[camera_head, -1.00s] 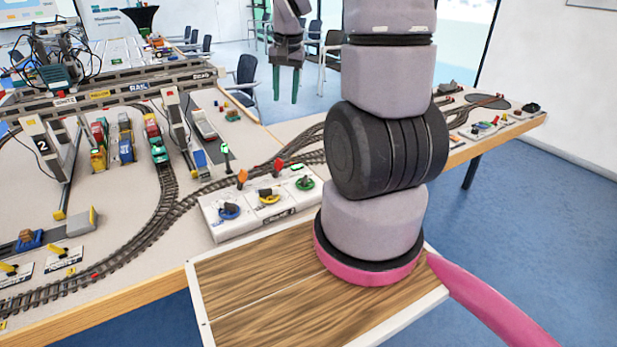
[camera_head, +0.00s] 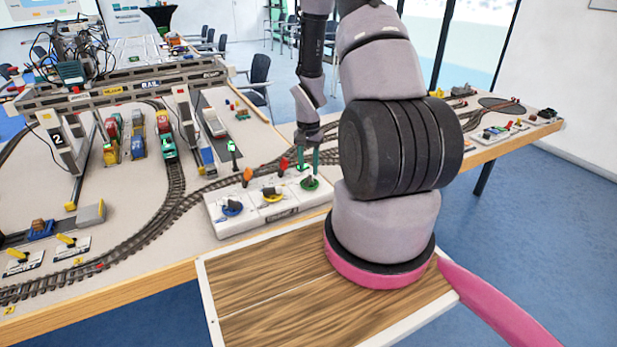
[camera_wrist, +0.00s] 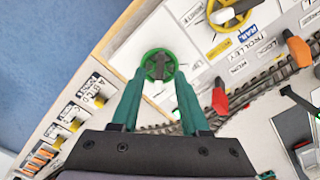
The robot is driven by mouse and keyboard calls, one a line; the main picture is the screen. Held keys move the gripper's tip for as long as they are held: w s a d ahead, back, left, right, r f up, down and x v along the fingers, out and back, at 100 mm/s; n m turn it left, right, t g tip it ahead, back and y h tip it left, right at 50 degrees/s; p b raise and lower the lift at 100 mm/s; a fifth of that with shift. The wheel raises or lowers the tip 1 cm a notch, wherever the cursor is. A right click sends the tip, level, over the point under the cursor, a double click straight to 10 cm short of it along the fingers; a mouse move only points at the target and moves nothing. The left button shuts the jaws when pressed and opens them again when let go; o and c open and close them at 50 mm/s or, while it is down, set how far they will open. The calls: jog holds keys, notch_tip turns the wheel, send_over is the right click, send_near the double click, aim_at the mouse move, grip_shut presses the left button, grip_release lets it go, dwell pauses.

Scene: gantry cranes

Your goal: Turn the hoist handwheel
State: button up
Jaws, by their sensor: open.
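A white control box (camera_head: 285,219) at the table's front edge carries a blue handwheel (camera_head: 231,208), a yellow handwheel (camera_head: 272,194) and a green handwheel (camera_head: 310,184). I cannot read which one is labelled hoist. My gripper (camera_head: 310,158) is open, pointing down just above the green handwheel. In the wrist view, the green handwheel (camera_wrist: 158,65), with its dark grey crossbar, shows between and just beyond the fingertips of my gripper (camera_wrist: 159,76). Contact cannot be told. The yellow handwheel (camera_wrist: 231,16) is at the top, near a "TROLLEY" label.
Red (camera_head: 284,163) and orange (camera_head: 247,175) levers stand behind the handwheels, close to my gripper. Rail track (camera_head: 172,203) runs behind the box. The gantry crane (camera_head: 125,95) and toy trucks (camera_head: 166,137) are further left. A switch panel (camera_wrist: 75,118) shows at left in the wrist view.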

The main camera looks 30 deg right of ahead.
aim_at(310, 178)
jog(key=shift+f, duration=2.1)
grip_shut()
jog(key=n, duration=0.4)
jog(key=shift+s+d+n, duration=0.1)
jog(key=shift+d+n, duration=0.05)
jog(key=shift+n, duration=0.15)
jog(key=shift+d+n, duration=0.15)
jog(key=shift+n, duration=1.1)
jog(key=shift+d+n, duration=0.1)
jog(key=shift+n, duration=1.15)
